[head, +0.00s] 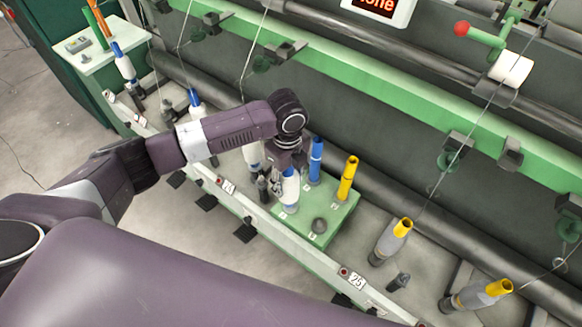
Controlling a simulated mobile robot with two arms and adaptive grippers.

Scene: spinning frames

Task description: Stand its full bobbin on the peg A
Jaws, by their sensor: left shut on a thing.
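My left gripper (287,168) reaches over the green block (338,215) from the left, pointing down. It is shut on the top of a full bobbin (290,189) with white yarn and a blue tube. The bobbin is roughly upright at the block's left corner, beside a small white label. I cannot tell whether its foot sits fully down on a peg; the peg letters are too small to read. A bare dark peg (319,226) shows at the block's front. My right gripper is not in view.
A blue tube (316,160) and a yellow tube (347,178) stand on the block's back. Another white bobbin (252,153) stands close left of the gripper. Yellow-topped bobbins (390,242) (477,296) lean at right. A green machine rail (400,95) runs behind.

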